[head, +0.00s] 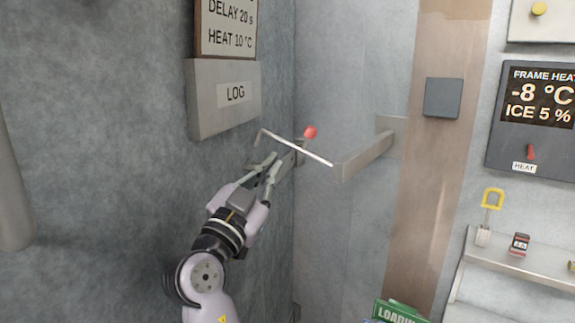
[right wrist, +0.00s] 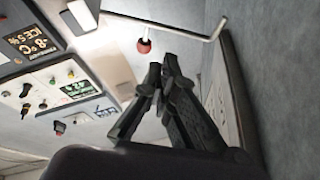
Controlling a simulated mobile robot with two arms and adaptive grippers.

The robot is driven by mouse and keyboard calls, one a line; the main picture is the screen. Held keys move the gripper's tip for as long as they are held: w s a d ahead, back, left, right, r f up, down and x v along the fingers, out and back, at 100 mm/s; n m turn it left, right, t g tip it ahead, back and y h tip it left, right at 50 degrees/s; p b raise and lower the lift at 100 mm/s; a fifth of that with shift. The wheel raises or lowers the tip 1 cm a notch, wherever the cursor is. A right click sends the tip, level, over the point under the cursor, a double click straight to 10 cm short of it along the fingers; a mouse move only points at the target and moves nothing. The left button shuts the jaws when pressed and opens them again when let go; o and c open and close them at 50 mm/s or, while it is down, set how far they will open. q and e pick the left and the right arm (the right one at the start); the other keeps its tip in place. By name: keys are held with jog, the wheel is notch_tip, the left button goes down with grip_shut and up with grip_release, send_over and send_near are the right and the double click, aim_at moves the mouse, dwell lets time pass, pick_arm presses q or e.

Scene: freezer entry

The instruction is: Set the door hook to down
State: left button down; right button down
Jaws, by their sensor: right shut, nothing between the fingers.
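The door hook (head: 298,149) is a thin pale rod in the head view. It slants down to the right from a bent end near the left wall toward the grey bracket (head: 365,155) on the door. A red knob (head: 310,132) shows just above the rod; in the right wrist view the knob (right wrist: 143,46) is on a short stem at the rod (right wrist: 165,23). My right gripper (head: 272,160) is shut and empty, just below the rod's left part. In the right wrist view its fingertips (right wrist: 157,76) are near the knob, with a visible gap. My left gripper is out of view.
A grey LOG box (head: 224,97) is on the left wall above my right gripper. A dark display panel (head: 535,110) is at right, above a shelf (head: 530,262) with a yellow-handled tool (head: 491,200). A green LOADING box (head: 400,312) is at the bottom.

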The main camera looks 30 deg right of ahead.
jog(key=p+x, duration=0.8)
jog(key=x, duration=0.2)
jog(key=f+n+t+b, duration=0.1)
jog(key=n+b, duration=0.1)
jog(key=a+f+n+t+y+b, duration=0.1)
jog(key=b, duration=0.2)
jog(key=w+f+n+b, duration=0.1)
jog(key=n+b, duration=0.1)
jog(key=b, duration=0.1)
jog(key=shift+w+a+f+n+t, duration=0.1)
jog(key=shift+a+f+n+t, duration=0.05)
jog(key=shift+f+n+t, duration=0.2)
